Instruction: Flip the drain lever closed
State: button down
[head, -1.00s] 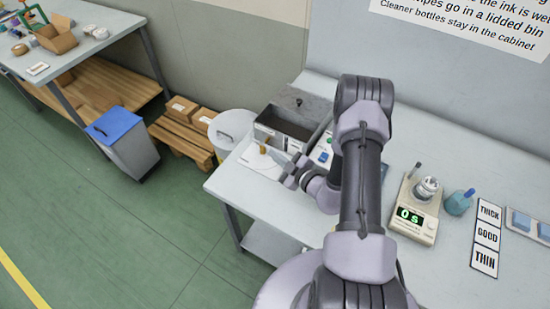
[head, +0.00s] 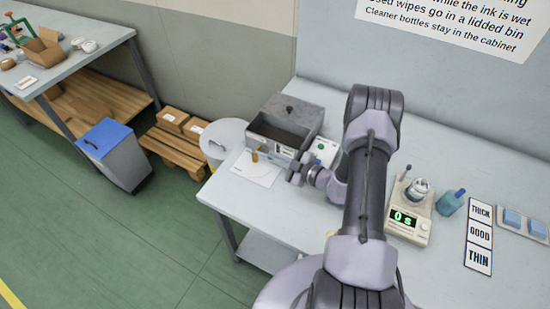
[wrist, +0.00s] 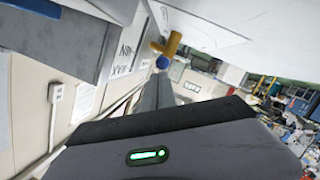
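The grey open-topped tank (head: 270,140) stands at the back left of the bench. A small brass-yellow drain fitting (head: 255,156) shows at its front left, above a white sheet (head: 258,173). In the wrist view the yellow fitting (wrist: 168,45) has a blue round end (wrist: 162,62); which part is the lever, and its exact setting, I cannot make out. My gripper (head: 294,174) is right of the fitting in the head view, apart from it. In the wrist view a grey finger (wrist: 157,92) points towards the blue end; any gap between fingers is hidden.
A panel with a green button (head: 322,148) is right of the tank, close to my arm. A scale (head: 410,215), a blue bottle (head: 452,203) and label cards (head: 479,235) stand further right. A round grey drum (head: 222,138) and a blue-lidded bin (head: 115,155) are on the floor left.

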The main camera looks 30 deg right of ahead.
jog(key=shift+s+a+r+p, duration=0.1)
jog(key=shift+r+p, duration=0.35)
jog(key=shift+p, duration=0.05)
jog(key=r+p+v, duration=0.2)
jog(key=p+v, duration=0.1)
jog(key=v, duration=0.8)
jog(key=shift+w+r+p, duration=0.3)
jog(key=shift+w, duration=0.05)
